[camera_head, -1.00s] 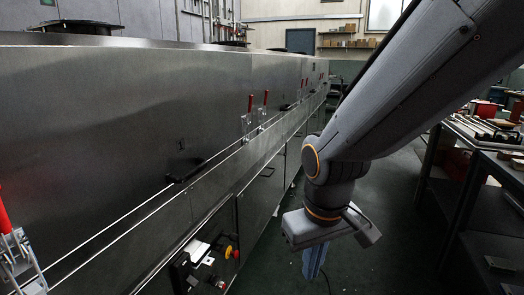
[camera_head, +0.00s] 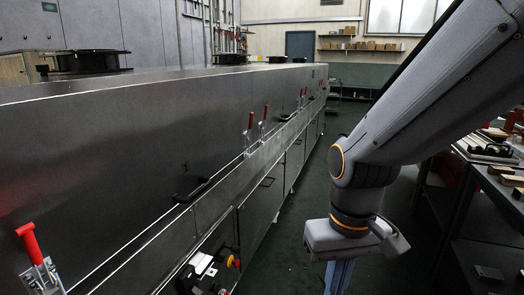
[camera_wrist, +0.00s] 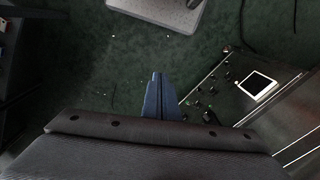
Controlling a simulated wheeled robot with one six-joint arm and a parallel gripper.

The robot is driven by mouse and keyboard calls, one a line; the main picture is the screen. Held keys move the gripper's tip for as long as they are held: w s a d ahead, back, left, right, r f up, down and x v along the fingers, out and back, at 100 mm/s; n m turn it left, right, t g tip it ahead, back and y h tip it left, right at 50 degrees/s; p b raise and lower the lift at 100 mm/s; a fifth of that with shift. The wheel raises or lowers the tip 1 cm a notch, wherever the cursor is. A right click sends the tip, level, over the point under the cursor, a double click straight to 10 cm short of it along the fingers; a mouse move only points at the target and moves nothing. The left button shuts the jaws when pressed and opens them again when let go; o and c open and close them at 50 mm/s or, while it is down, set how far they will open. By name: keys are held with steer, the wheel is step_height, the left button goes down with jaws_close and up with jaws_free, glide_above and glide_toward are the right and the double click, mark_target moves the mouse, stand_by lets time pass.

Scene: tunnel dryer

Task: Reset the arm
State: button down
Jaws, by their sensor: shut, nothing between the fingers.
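My gripper (camera_head: 338,278) hangs from the arm's end in the head view, pointing down over the dark green floor. Its lower part is cut off by the picture's bottom edge. In the wrist view the blue fingers (camera_wrist: 158,92) lie together, with nothing between them. The gripper is clear of the dryer (camera_head: 110,140) on the left and the workbench (camera_head: 460,200) on the right.
Red-handled clamps (camera_head: 32,245) stand out along the dryer's side, with black handles (camera_head: 190,190) below. A control panel (camera_head: 205,268) with a yellow-and-red button sits low on the dryer. The aisle floor (camera_head: 300,215) is open. Shelves (camera_head: 360,45) hang at the back.

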steer(key=d+r+m+p, duration=0.1)
steer(key=d+r+p, duration=0.5)
steer(key=p, duration=0.4)
steer(key=shift+s+d+r+m+p, duration=0.15)
steer(key=shift+s+r+m+p, duration=0.2)
steer(key=shift+s+r+m, duration=0.05)
